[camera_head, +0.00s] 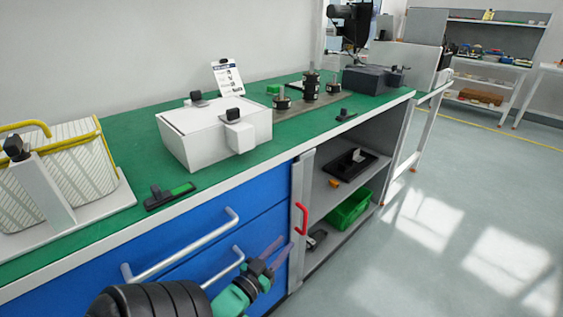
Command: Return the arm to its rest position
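My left gripper (283,247) reaches in from the bottom of the head view, with its black ribbed arm and green wrist behind it. Its two thin fingers stand apart with a gap between them, and nothing shows between them. It is in front of the blue drawer fronts (195,265), near the cabinet's open side door edge and red handle (301,218). Whether it touches the cabinet cannot be told. My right gripper is not in view.
The green-topped bench (225,172) bears a white box (205,133), a striped basket (75,170) and dark fixtures (310,85). Silver drawer handles (180,250) stick out near my arm. Open shelves hold a green crate (347,210). The floor (440,220) at right is clear.

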